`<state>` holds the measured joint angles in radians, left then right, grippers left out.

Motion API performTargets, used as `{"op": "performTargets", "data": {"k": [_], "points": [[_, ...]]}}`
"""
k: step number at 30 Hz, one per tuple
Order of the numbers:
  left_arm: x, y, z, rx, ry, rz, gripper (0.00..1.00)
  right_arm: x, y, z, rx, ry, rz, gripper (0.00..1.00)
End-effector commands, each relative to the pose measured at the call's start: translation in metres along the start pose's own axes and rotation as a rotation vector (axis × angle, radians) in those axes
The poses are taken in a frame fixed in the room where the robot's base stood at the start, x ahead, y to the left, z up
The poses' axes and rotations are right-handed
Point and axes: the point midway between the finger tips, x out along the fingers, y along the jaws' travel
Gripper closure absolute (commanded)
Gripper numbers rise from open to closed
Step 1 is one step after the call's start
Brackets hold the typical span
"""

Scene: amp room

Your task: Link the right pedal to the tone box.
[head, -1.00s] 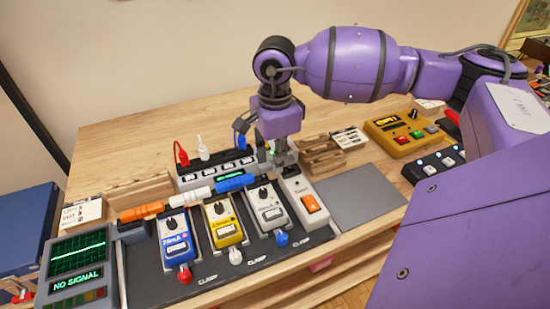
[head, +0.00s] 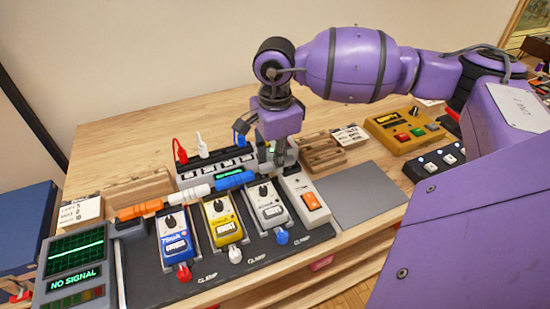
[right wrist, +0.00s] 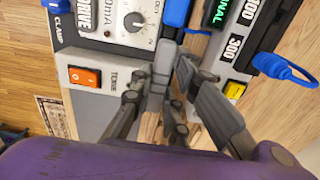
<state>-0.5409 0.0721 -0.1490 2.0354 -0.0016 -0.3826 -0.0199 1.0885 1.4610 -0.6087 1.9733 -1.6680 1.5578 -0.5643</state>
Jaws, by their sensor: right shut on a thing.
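The right pedal (head: 268,205) is grey with a black knob and stands third in the row on the dark board. The tone box (head: 304,199), pale with an orange switch, stands just right of it; it also shows in the right wrist view (right wrist: 97,78). My right gripper (head: 272,166) points down behind the gap between these two. In the right wrist view its fingers (right wrist: 175,72) are close together, shut on a small grey connector that is mostly hidden by them. I cannot tell whether the connector touches either box. My left gripper is not in view.
Orange, white and blue links (head: 236,180) run behind the blue pedal (head: 174,240) and yellow pedal (head: 222,222). Wooden blocks (head: 322,153) and a yellow box (head: 402,131) are to the right. A grey mat (head: 362,195) is bare.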

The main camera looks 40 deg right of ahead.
Motion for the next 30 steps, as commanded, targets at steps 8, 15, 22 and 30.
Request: {"op": "performTargets", "data": {"k": [8, 15, 22, 30], "points": [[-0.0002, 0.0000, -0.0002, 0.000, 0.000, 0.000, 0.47, -0.0004, -0.0001, 0.0000, 0.000, 0.000, -0.001, 1.00], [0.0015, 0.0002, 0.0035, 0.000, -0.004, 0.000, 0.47, 0.0040, 0.0001, 0.0000, 0.000, 0.000, 0.000, 1.00], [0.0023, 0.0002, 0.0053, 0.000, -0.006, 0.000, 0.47, 0.0059, 0.0000, 0.0000, 0.000, 0.000, 0.000, 1.00], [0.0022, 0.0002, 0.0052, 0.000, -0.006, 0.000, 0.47, 0.0056, 0.0000, 0.0001, 0.000, 0.000, -0.001, 1.00]]}}
